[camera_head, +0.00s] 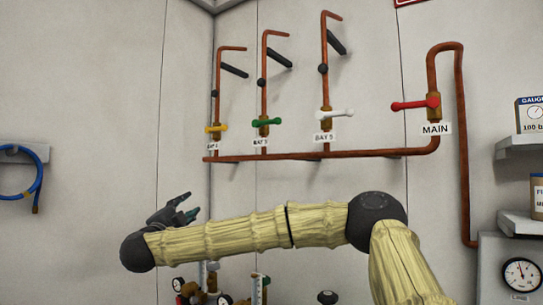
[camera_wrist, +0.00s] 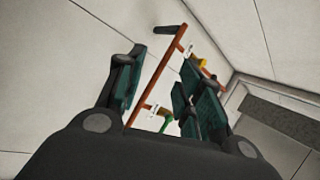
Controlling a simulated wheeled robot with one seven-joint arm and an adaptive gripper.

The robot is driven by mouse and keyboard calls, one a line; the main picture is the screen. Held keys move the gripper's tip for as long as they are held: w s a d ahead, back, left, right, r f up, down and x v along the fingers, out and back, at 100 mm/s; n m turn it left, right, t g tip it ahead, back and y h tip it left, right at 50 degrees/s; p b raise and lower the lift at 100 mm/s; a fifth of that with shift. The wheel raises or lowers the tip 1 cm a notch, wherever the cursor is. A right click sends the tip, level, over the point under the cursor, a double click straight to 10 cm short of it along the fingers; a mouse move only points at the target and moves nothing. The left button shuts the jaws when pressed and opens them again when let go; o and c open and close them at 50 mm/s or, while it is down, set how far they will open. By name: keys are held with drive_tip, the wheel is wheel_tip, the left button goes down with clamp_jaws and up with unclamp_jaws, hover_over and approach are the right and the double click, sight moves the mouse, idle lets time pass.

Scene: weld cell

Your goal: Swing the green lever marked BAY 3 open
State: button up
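The green lever (camera_head: 267,122) sits on a brass valve of a vertical copper pipe. Its handle lies crosswise to the pipe, roughly level. The label under it (camera_head: 261,142) appears to read BAY 3. My gripper (camera_head: 186,207) is below and left of the green lever in the head view, apart from it. In the wrist view the fingers of my gripper (camera_wrist: 160,88) are spread with nothing between them touching. The green lever (camera_wrist: 166,123) shows beyond them, near the right finger, partly hidden by my gripper.
A yellow lever (camera_head: 216,128) is left of the green one; a white lever (camera_head: 336,113) and red MAIN lever (camera_head: 415,104) are right. A copper manifold pipe (camera_head: 290,156) runs below. A blue hose (camera_head: 22,180) hangs left. Gauges and shelves stand right.

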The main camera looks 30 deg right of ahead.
drive_tip(key=s+d+r+m+g+h+p, duration=0.1)
drive_tip(key=s+d+r+m+g+h, duration=0.2)
drive_tip(key=r, duration=0.4)
drive_tip(key=s+d+r+m+g+p, duration=0.1)
drive_tip(key=s+d+r+m, duration=0.1)
drive_tip(key=d+r, duration=0.4)
drive_tip(key=m+g+h+p, duration=0.1)
drive_tip(key=m+g+p, duration=0.1)
drive_tip(key=m+g, duration=0.3)
approach(270, 122)
drive_tip(key=d, duration=0.1)
drive_tip(key=p+x, duration=0.4)
drive_tip(key=x, duration=0.4)
drive_tip(key=shift+w+r+p, duration=0.2)
drive_tip(key=shift+w+p, duration=0.05)
drive_tip(key=shift+p, duration=0.1)
drive_tip(key=shift+p+x, duration=0.4)
drive_tip(key=shift+x, duration=0.55)
drive_tip(key=shift+f, duration=0.15)
clamp_jaws()
